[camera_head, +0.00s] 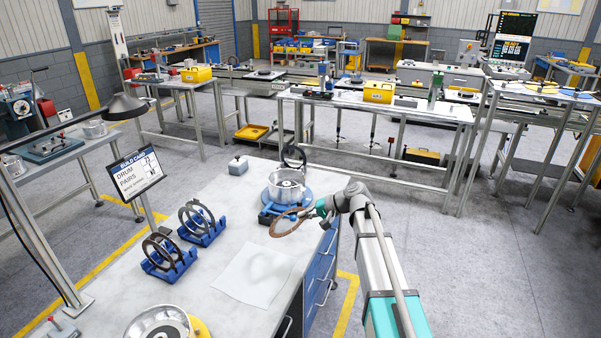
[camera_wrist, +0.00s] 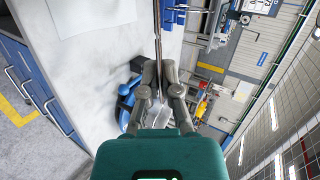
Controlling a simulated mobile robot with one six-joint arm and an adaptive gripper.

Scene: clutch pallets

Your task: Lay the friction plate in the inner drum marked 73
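My gripper (camera_head: 319,209) is shut on a thin brown friction plate (camera_head: 274,227) by its edge, above the bench. In the wrist view the plate (camera_wrist: 158,45) is edge-on between the fingers (camera_wrist: 162,72). A silver drum (camera_head: 286,181) sits on a blue round base (camera_head: 308,198) just behind the plate, which overlaps its front in the head view and is apart from its opening. A second silver drum (camera_head: 157,318) on a yellow base (camera_head: 200,328) is at the near bench edge, partly cut off. I cannot read any number on either drum.
Two blue racks (camera_head: 203,232) (camera_head: 168,265) hold dark rings at the left of the bench (camera_head: 228,315). A white sheet (camera_head: 253,275) lies in the middle. A grey box (camera_head: 238,166), a dark upright ring (camera_head: 294,157) and a build card sign (camera_head: 137,174) stand farther back.

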